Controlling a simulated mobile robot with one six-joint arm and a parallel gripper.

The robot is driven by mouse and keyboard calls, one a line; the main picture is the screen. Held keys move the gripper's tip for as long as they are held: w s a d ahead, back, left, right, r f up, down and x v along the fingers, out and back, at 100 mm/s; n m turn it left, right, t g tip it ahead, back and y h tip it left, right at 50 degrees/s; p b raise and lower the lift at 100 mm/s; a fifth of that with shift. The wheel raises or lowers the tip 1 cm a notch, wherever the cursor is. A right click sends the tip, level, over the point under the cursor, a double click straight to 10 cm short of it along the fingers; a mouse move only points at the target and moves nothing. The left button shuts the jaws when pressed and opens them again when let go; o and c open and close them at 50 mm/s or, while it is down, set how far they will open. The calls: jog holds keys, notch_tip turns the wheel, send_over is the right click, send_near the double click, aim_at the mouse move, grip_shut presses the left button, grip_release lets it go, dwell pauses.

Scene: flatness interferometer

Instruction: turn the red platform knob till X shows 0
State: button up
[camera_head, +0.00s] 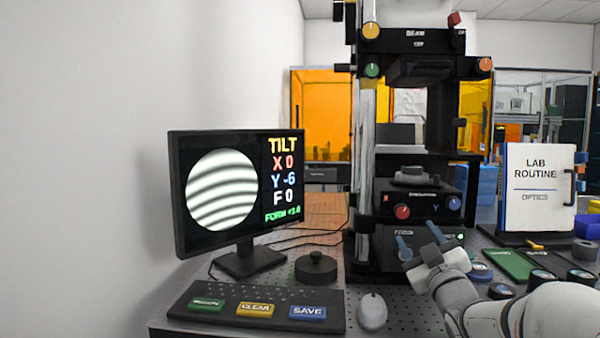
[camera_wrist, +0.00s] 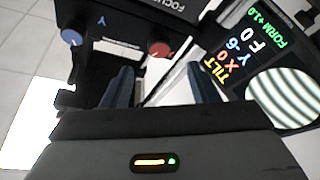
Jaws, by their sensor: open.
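The red platform knob (camera_head: 402,211) sits on the left of the black instrument's lower front panel. It also shows in the wrist view (camera_wrist: 160,49), beyond the gap between my fingers. My gripper (camera_head: 419,242) is open and empty, a little below and in front of the knob, apart from it. Its two blue-grey fingers show in the wrist view (camera_wrist: 160,85). The monitor (camera_head: 222,190) at left reads TILT, X 0, Y -6, F 0 and FORM +1.0, beside a disc of curved, mostly horizontal fringes.
A blue knob (camera_head: 454,203) marked Y is right of the red one. A keypad with CLEAR (camera_head: 255,310) and SAVE (camera_head: 307,312) keys, a white mouse (camera_head: 373,311) and a black round weight-like piece (camera_head: 316,268) lie in front. The LAB ROUTINE board (camera_head: 538,187) stands at right.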

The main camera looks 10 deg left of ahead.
dwell(0.7)
jog(key=s+a+f+m+g+h+p, duration=0.1)
jog(key=s+m+g+p, duration=0.3)
jog(key=s+g+p, duration=0.5)
jog(key=s+a+f+m+g+h+p, duration=0.1)
jog(key=s+f+m+g+h+p, duration=0.2)
jog(key=s+g+p, duration=0.6)
jog(key=s+m+p, duration=0.1)
jog(key=s+p, duration=0.2)
jog(key=s, duration=0.9)
jog(key=shift+s+a+m+g, duration=0.15)
jog(key=shift+s+m+g, duration=0.15)
jog(key=shift+g, duration=0.1)
jog(key=shift+c, duration=0.3)
